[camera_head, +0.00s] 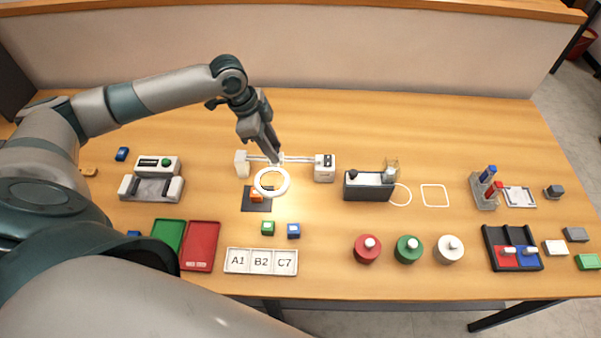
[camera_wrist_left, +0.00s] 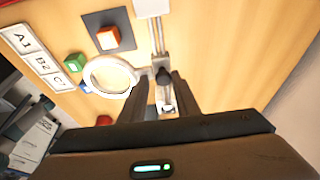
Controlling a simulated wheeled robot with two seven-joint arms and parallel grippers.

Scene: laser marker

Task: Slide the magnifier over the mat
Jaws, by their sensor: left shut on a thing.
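The magnifier (camera_head: 287,184) is a white glowing ring on a slider that rides a metal rail between two white end blocks. In the head view the ring overlaps the upper right of the dark square mat (camera_head: 249,206). In the left wrist view the ring (camera_wrist_left: 87,76) appears beside the mat (camera_wrist_left: 126,21) and the orange cube (camera_wrist_left: 108,38). My left gripper (camera_head: 275,156) is shut on the magnifier's slider at the rail; its fingers (camera_wrist_left: 163,88) flank it. My right gripper is out of view.
White end blocks stand left (camera_head: 241,164) and right (camera_head: 325,168) on the rail. A green cube (camera_head: 267,228) and a blue cube (camera_head: 293,231) lie in front of the mat, behind a labelled tray (camera_head: 262,272). A dark box (camera_head: 368,192) stands to the right.

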